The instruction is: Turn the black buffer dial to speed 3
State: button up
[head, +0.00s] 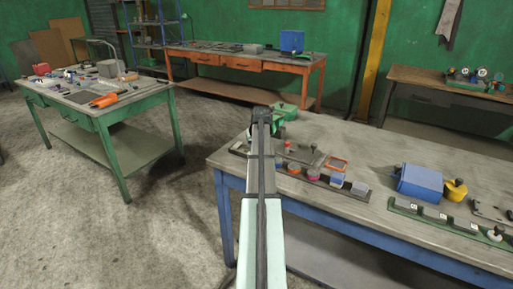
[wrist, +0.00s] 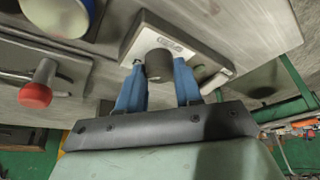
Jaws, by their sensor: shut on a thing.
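In the wrist view the black dial (wrist: 158,64) is a short dark cylinder on the face of a pale box (wrist: 136,43) with a small printed label beside the dial. My gripper (wrist: 158,74) has its two blue fingers on either side of the dial and is shut on it. The label is too small to read, so I cannot tell the dial's setting. In the head view my own arm covers the dial and the gripper's fingers at the far left end of the blue-legged workbench (head: 390,145).
A red ball knob (wrist: 35,95) on a metal stem stands left of the gripper in the wrist view.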

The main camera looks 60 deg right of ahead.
jog(key=o, duration=1)
jog(key=v, duration=1.4)
jog(key=shift+f, duration=0.1)
